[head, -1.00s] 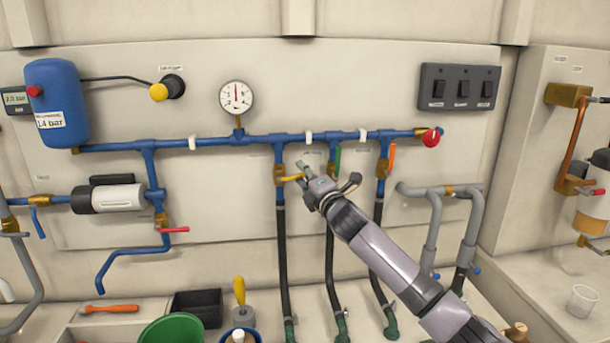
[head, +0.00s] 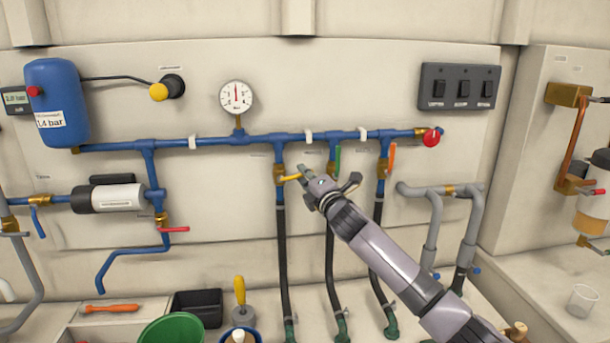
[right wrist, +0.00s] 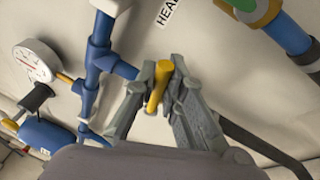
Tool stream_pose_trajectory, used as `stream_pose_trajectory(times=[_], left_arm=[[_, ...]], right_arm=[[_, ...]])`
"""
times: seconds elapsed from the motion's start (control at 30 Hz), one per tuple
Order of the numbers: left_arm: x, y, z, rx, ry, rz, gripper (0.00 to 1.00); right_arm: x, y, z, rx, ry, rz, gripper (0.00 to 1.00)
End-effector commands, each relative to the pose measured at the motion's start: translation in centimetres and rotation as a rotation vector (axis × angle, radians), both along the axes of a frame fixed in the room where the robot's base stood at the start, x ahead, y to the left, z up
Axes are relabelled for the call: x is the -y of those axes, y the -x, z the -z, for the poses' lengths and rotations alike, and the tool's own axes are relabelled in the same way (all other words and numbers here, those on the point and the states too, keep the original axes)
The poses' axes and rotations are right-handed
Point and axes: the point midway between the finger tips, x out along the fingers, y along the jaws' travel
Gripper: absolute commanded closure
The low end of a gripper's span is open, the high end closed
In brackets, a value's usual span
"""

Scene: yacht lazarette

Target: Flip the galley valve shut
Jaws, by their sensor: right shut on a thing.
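Three small lever valves hang in a row under the blue pipe (head: 265,140). The left one has a brass body (head: 279,173) and a yellow lever (head: 290,178) that lies roughly level, pointing right. My right gripper (head: 306,179) is at the lever's free end. In the right wrist view the yellow lever (right wrist: 158,86) sits between the fingers (right wrist: 170,75), which are shut on it. The middle valve's green lever (head: 338,160) and the right valve's orange lever (head: 391,158) stand upright. The valve labels are too small to read in the head view. My left gripper is not seen.
A pressure gauge (head: 236,97) sits above the pipe. A red knob (head: 431,137) ends the pipe at right. Black hoses (head: 283,260) drop from the valves. A pump (head: 110,198) and blue tank (head: 57,100) are at left, a switch panel (head: 459,87) at upper right.

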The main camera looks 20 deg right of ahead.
Motion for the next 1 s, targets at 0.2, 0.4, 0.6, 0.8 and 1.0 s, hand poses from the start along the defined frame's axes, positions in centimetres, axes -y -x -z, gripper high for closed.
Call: stream_pose_trajectory(times=[0.2,0.4,0.6,0.8,1.0], left_arm=[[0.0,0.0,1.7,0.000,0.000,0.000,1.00],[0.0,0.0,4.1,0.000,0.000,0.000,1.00],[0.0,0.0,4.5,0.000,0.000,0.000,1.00],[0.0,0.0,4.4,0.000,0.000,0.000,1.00],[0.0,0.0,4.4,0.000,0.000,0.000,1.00]], right_arm=[[0.0,0.0,1.0,0.018,-0.062,0.001,1.00],[0.1,0.0,2.0,0.061,-0.209,-0.001,1.00],[0.2,0.1,1.8,0.076,-0.265,0.000,1.00],[0.2,0.1,1.8,0.075,-0.266,0.001,1.00],[0.2,0.1,1.9,0.074,-0.264,0.001,0.79]])
